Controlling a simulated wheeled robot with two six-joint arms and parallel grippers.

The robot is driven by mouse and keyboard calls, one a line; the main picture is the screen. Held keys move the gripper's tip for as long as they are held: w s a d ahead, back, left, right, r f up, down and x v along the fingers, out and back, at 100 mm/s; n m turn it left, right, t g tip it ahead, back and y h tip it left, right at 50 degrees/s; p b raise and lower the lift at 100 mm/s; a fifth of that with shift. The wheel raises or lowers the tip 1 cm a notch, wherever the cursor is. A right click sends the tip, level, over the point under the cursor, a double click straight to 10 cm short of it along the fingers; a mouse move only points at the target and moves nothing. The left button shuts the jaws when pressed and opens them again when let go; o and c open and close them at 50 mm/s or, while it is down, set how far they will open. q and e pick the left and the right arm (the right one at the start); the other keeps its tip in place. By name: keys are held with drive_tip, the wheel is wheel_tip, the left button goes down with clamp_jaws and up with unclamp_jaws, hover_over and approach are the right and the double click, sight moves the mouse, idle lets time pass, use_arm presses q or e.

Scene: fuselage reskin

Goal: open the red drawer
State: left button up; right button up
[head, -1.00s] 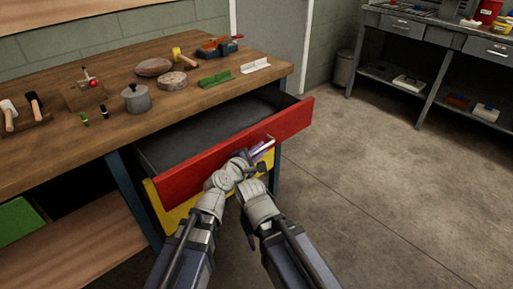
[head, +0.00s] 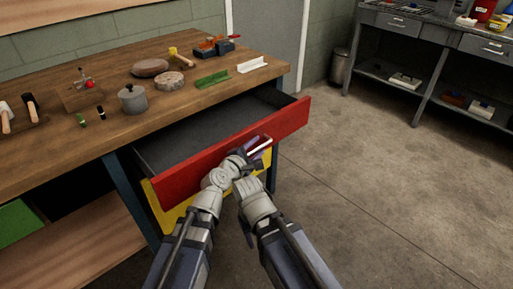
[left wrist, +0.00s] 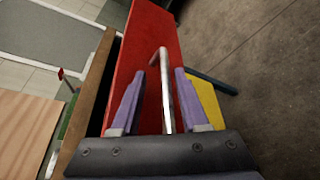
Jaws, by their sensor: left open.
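The red drawer (head: 205,172) is pulled well out of the workbench, and its empty dark inside shows in the head view. Its red front fills the upper middle of the left wrist view (left wrist: 147,45). The pale bar handle (left wrist: 165,85) runs between the two purple fingers of my left gripper (left wrist: 159,80), which is open around it. In the head view my left gripper (head: 257,151) is at the drawer front, partly covering the handle. My right arm reaches to just below it; its fingers cannot be made out.
A yellow drawer front (head: 176,215) lies below the red one. The wooden benchtop (head: 55,150) holds a grey pot (head: 133,99), wood pieces and tools. A grey bench (head: 440,65) stands at the back right. The floor (head: 380,190) to the right is clear.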

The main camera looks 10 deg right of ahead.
use_arm(q)
wheel_tip(320, 180, up, 9)
drive_tip(key=p, duration=0.8)
drive_tip(key=shift+r+p, duration=0.15)
drive_tip(key=shift+p, duration=0.25)
